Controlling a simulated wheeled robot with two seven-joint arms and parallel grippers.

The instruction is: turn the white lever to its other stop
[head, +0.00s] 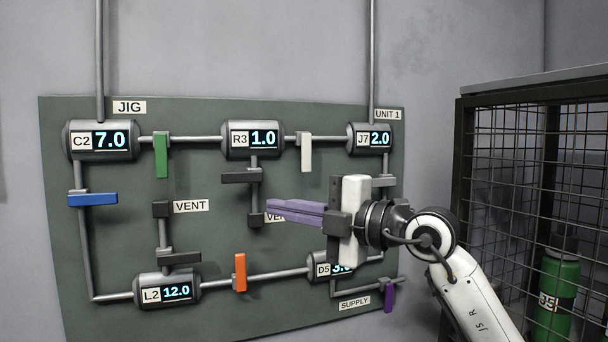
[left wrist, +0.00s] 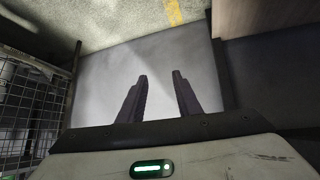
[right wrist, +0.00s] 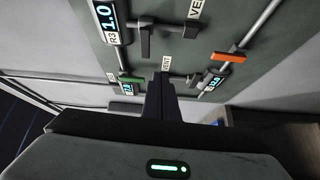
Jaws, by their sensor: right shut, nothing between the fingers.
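The white lever (head: 305,152) hangs straight down, across its pipe, between the R3 display (head: 253,139) and the J7 display (head: 371,138) in the head view. I do not see it in the right wrist view. My right gripper (head: 270,208) is shut and empty, its purple fingers pointing left in front of the board, below and left of the white lever in the picture. Its closed fingers also show in the right wrist view (right wrist: 160,90). My left gripper (left wrist: 160,82) is open and empty in the left wrist view, away from the board, and is not in the head view.
The green board (head: 215,240) carries blue (head: 92,199), green (head: 161,155), orange (head: 240,272) and purple (head: 389,297) levers, plus several dark ones. My right gripper partly hides its lower right. A mesh cage (head: 500,160) with a green cylinder (head: 553,295) stands at right.

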